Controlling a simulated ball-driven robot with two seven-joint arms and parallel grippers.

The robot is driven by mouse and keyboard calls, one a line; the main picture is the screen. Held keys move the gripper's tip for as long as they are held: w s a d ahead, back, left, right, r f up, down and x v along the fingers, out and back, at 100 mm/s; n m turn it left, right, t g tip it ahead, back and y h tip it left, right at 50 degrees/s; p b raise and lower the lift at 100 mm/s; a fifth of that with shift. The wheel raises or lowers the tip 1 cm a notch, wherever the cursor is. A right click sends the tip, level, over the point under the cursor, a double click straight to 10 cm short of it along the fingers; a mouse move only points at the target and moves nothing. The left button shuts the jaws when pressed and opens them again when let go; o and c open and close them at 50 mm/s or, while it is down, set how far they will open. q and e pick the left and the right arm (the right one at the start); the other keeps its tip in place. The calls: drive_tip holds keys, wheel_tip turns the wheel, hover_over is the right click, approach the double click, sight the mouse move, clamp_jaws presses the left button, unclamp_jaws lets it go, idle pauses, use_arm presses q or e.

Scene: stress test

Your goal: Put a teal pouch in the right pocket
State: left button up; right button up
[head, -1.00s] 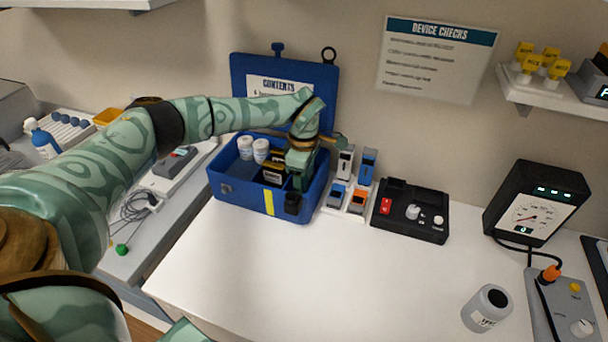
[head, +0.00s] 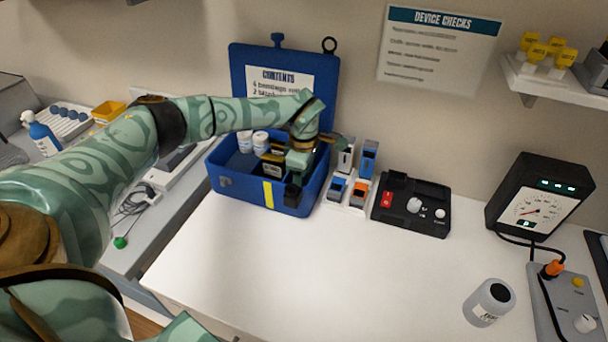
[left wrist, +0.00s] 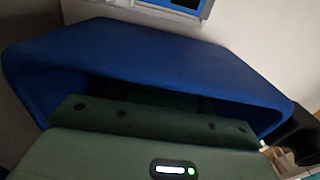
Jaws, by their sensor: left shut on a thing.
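An open blue case (head: 237,188) stands at the back left of the white table, its lid up against the wall. In the left wrist view the blue pocket wall (left wrist: 150,60) surrounds the green gripper body, and the fingertips are out of sight. My right gripper is not in view.
White-capped jars (head: 260,140) and dark yellow-edged packs share the case. Right of it stand small grey and blue devices (head: 367,160), a black control box (head: 412,208) and a gauge (head: 535,205). A grey jar (head: 488,304) is at front right. The middle table is clear.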

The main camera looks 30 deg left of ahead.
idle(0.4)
use_arm(q)
drive_tip(key=o, duration=1.2)
drive_tip(key=shift+c, duration=0.2)
wheel_tip(320, 180, up, 16)
drive_tip(key=p, duration=0.3)
drive_tip(key=shift+r+p, duration=0.15)
drive_tip(key=shift+p, duration=0.2)
